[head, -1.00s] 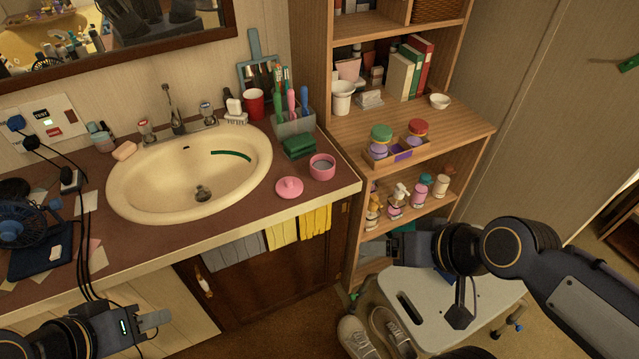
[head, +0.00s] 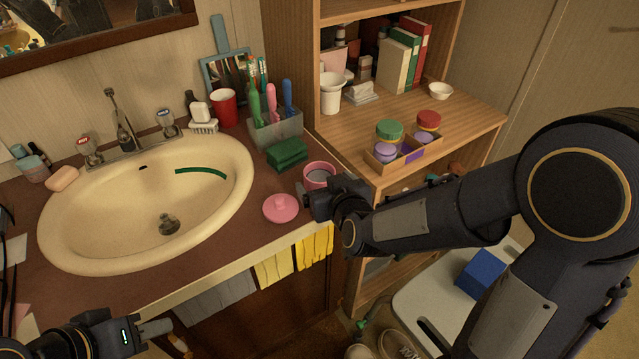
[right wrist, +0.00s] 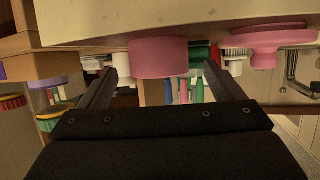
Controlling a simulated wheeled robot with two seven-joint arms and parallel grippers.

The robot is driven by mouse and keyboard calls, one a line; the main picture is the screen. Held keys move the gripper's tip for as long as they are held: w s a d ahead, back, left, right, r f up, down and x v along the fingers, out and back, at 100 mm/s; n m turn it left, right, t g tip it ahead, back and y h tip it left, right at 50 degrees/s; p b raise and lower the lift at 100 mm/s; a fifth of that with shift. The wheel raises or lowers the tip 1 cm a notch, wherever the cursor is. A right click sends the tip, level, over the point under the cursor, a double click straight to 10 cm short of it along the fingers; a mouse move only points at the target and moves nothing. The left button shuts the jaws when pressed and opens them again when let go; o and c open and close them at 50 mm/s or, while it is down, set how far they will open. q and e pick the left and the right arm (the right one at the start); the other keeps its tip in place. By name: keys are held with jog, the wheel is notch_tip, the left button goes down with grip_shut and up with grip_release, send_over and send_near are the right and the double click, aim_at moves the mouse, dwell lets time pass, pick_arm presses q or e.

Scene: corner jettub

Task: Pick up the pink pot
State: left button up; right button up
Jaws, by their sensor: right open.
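The pink pot (head: 319,174) stands upright and open near the counter's front edge, right of the sink. A round pink lid with a knob (head: 281,208) lies just left of it. My right gripper (head: 308,199) is at the pot's near side, and its wrist partly hides the pot. In the right wrist view, which is upside down, my right gripper (right wrist: 160,74) is open and empty, with the pot (right wrist: 158,58) between the lines of its fingers. Contact cannot be told. My left gripper (head: 158,329) is low at the left, away from the pot; its opening is unclear.
A green sponge (head: 287,153) and a toothbrush holder (head: 276,130) stand behind the pot. The sink (head: 150,210) is to the left. A wooden shelf (head: 465,115) with a small tray of jars (head: 400,160) stands close on the right. Yellow cloths (head: 315,247) hang below the counter edge.

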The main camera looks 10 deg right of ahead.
aim_at(315, 172)
jog(key=b+x, duration=0.1)
jog(key=x, duration=0.4)
jog(key=shift+f, duration=0.1)
jog(key=c, duration=1.1)
